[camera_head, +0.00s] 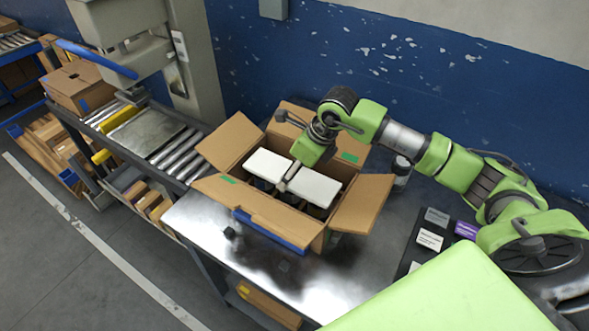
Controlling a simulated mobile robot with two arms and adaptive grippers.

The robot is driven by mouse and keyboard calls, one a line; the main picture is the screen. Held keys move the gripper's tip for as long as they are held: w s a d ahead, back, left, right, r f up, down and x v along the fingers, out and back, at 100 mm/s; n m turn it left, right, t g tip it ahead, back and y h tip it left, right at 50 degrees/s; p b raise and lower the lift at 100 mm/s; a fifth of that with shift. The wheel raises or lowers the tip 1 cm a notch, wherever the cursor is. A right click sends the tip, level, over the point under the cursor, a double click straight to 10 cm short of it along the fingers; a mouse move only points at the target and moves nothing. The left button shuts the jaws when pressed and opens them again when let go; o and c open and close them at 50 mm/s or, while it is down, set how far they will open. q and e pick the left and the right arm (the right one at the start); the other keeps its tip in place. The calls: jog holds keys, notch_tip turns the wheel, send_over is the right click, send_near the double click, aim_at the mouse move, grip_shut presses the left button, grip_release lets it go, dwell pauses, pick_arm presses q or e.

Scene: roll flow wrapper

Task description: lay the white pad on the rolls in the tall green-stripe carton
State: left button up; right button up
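The open brown carton (260,212) stands on the metal table, with green marks on its flaps and a blue strip on its front. The white pad (315,187) lies level in its mouth and shows as two white parts, left and right of my gripper. I cannot tell whether they join beneath it. Dark shapes, probably rolls, show under the pad; most of them are hidden. My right gripper (286,183) reaches down into the carton at the middle of the white parts. Its fingertips are too small and covered to tell if they grip. My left gripper is out of view.
The carton's flaps (362,203) stand spread outward. A dark bottle (401,172) stands right of the carton. A dark board with cards (430,240) lies further right. A roller conveyor (178,153) runs at left. The table front (270,275) is mostly clear.

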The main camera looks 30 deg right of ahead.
jog(key=shift+r, duration=0.15)
jog(key=shift+b+v, duration=1.15)
jog(key=shift+v, duration=4.85)
jog(key=shift+d, duration=0.1)
